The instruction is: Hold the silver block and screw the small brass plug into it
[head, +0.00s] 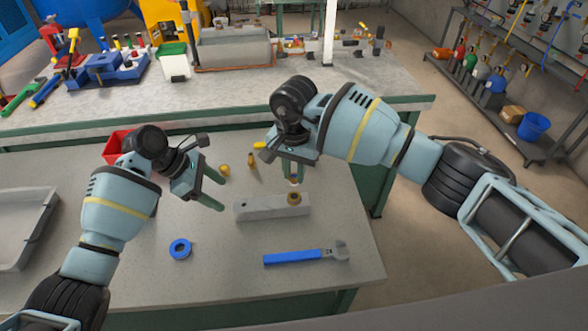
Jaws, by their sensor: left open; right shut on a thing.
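The silver block (262,209) lies flat on the near bench, left to right. A round brass fitting (294,198) sits on its right end. My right gripper (293,178) points down just above that fitting, shut on a small, partly hidden piece that looks like the small brass plug (294,183). From this angle I cannot tell whether the plug touches the fitting. My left gripper (221,195) is open and empty, just left of the block's left end and apart from it.
Two other brass pieces (224,170) (251,160) stand behind the block. A blue wrench (292,257) and a blue ring (180,249) lie in front. A red bin (116,146) stands behind my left arm, and a grey tray (22,228) is at far left.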

